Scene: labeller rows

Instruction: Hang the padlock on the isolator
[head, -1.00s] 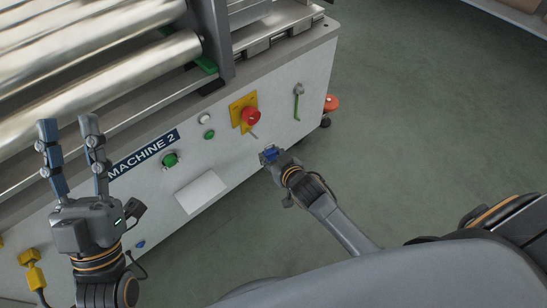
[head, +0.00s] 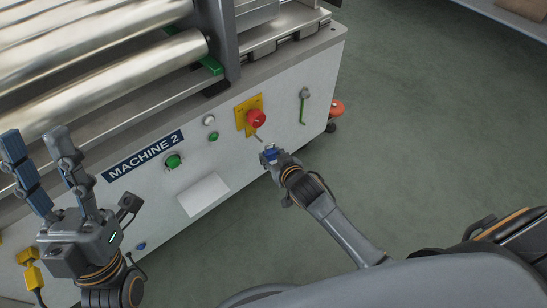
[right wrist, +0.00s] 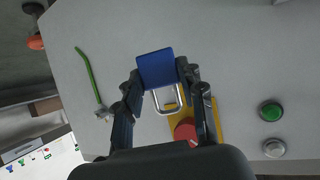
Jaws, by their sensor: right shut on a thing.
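My right gripper (head: 269,153) is shut on the blue padlock (right wrist: 156,69), just below and right of the isolator in the head view. In the right wrist view the padlock's metal shackle (right wrist: 167,107) shows against the yellow plate, near the red knob (right wrist: 186,131). In the head view the padlock looks apart from the isolator. My left gripper (head: 35,133) is open and empty at the left.
The panel carries a green button (head: 173,161), a white button (head: 208,120), a blank white plate (head: 204,194) and a green-handled lever (head: 303,106). Metal rollers (head: 100,75) lie above the panel. Floor at the right is clear.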

